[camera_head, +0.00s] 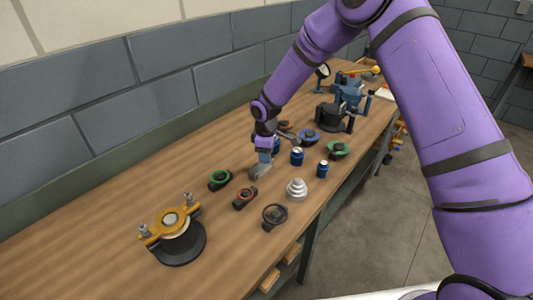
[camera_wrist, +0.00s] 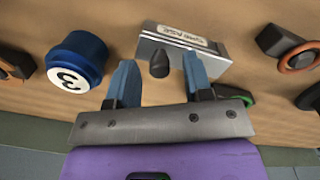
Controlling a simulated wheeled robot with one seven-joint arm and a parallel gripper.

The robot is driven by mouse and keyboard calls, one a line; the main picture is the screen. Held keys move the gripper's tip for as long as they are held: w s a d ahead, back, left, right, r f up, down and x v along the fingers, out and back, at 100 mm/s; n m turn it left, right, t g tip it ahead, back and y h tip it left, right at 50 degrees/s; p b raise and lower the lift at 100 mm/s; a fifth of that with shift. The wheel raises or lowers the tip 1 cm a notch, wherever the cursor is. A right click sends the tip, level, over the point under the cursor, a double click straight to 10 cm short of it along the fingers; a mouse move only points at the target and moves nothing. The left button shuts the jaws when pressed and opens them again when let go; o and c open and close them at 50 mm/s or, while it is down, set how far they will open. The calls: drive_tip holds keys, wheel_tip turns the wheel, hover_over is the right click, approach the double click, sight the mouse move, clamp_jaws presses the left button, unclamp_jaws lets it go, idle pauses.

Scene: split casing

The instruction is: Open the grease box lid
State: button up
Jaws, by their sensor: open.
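The grease box (camera_wrist: 185,42) is a small grey metal box with a pale label and a dark knob (camera_wrist: 159,65) in the wrist view. It stands on the workbench in the head view (camera_head: 260,170), below my gripper. My gripper (camera_wrist: 160,78) is open, its two blue fingers on either side of the knob, with a gap to each. I cannot tell whether the fingertips touch the box. The lid looks closed; the far side of the box is hidden. In the head view my gripper (camera_head: 264,158) hides part of the box.
Green-ringed (camera_head: 220,179) and red-ringed (camera_head: 245,198) black parts and a silver stepped cone (camera_head: 297,189) lie nearby. A yellow-clamped casing (camera_head: 174,240) stands at the front left of the wooden bench (camera_head: 110,230).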

clamp_jaws()
